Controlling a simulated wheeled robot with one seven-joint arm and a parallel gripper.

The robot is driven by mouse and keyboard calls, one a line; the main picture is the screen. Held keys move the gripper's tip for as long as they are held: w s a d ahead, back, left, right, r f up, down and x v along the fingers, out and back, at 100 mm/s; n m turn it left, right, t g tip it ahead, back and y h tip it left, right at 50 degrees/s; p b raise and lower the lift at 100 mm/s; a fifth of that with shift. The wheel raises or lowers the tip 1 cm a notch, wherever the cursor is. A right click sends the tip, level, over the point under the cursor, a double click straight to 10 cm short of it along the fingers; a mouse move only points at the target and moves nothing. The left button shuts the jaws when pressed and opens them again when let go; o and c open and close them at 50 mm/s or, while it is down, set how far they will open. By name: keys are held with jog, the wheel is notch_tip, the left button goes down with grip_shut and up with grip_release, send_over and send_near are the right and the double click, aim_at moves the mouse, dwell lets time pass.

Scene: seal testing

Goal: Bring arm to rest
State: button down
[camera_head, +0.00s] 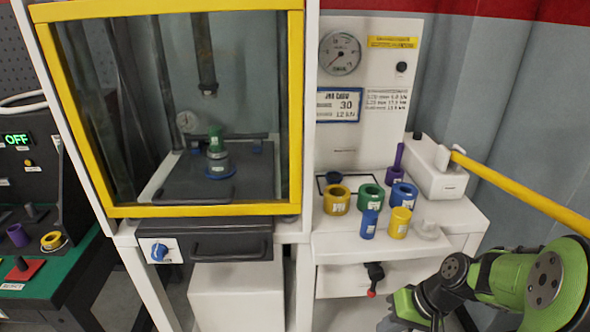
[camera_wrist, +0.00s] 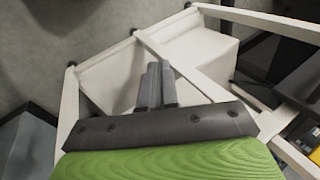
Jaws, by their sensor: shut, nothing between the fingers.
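My gripper (camera_wrist: 157,82) shows in the wrist view with its two dark fingers together, nothing between them. It hangs over the white frame legs and a white box (camera_wrist: 200,55) below. In the head view my green and black arm (camera_head: 500,280) is folded at the lower right, in front of the white bench's right side. The fingertips cannot be made out there.
The white bench (camera_head: 455,215) holds yellow, green and blue rings and cylinders. A yellow bar (camera_head: 530,190) slants out at the right, above my arm.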

jog(key=s+a+r+t+h, duration=0.4)
jog(key=s+r+h, duration=0.1)
jog(key=s+r, duration=1)
notch_tip(320, 180, up, 16)
jog(key=p, duration=1.5)
jog(key=shift+s+f+n, duration=0.15)
jog(key=shift+s+n, duration=0.15)
jog(key=shift+n, duration=0.1)
jog(key=shift+a, duration=0.1)
